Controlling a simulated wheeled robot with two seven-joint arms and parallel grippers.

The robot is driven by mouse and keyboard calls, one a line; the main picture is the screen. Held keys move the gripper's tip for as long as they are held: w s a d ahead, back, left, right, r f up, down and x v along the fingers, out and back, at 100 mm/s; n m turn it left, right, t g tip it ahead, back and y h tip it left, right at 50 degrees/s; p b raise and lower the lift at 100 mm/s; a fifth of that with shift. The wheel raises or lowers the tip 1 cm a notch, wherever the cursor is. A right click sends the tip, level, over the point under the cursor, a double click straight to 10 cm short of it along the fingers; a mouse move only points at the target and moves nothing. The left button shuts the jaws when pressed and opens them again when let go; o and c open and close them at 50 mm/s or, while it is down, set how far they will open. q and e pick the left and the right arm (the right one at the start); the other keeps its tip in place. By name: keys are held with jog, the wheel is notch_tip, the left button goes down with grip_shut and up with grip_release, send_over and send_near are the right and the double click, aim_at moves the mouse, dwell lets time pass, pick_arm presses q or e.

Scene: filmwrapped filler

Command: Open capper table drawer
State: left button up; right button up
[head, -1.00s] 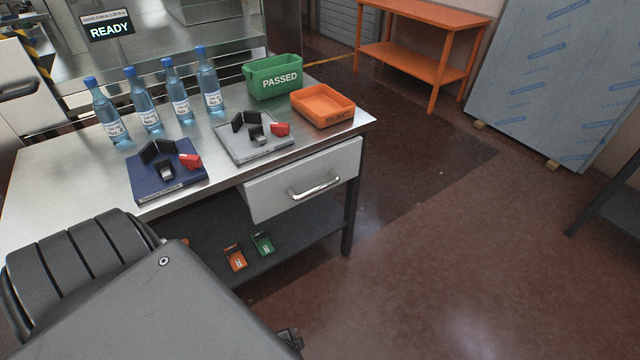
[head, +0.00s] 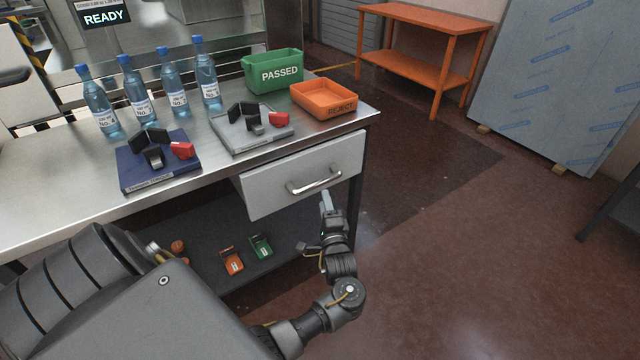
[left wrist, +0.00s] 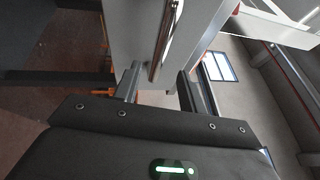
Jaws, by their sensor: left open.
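The capper table (head: 60,175) has a grey drawer (head: 270,190) under its right end, with a silver bar handle (head: 314,184). The drawer looks closed, its front under the table edge. My left gripper (head: 327,203) is open, just below and in front of the right part of the handle. In the left wrist view, the handle bar (left wrist: 164,40) runs between the two spread fingers of the left gripper (left wrist: 163,85), beside the pale drawer front (left wrist: 133,35). I cannot tell whether a finger touches it. My right gripper is not in view.
On the tabletop stand several blue bottles (head: 137,92), a navy board (head: 135,180), a grey board (head: 228,142), a green PASSED bin (head: 272,72) and an orange REJECT tray (head: 318,112). A lower shelf (head: 205,225) holds small orange and green items. Floor right of the table is clear.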

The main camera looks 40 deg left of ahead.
aim_at(321, 183)
pick_arm(q)
jog(key=x, duration=0.7)
jog(key=shift+w+a, duration=0.1)
jog(key=shift+w+a+r, duration=0.1)
jog(key=shift+w+a, duration=0.2)
jog(key=shift+a, duration=0.15)
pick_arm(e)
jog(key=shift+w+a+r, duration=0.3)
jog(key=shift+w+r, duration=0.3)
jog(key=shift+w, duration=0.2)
pick_arm(q)
jog(key=c, duration=0.4)
grip_shut()
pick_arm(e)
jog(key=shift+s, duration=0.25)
pick_arm(q)
jog(key=shift+d, duration=0.1)
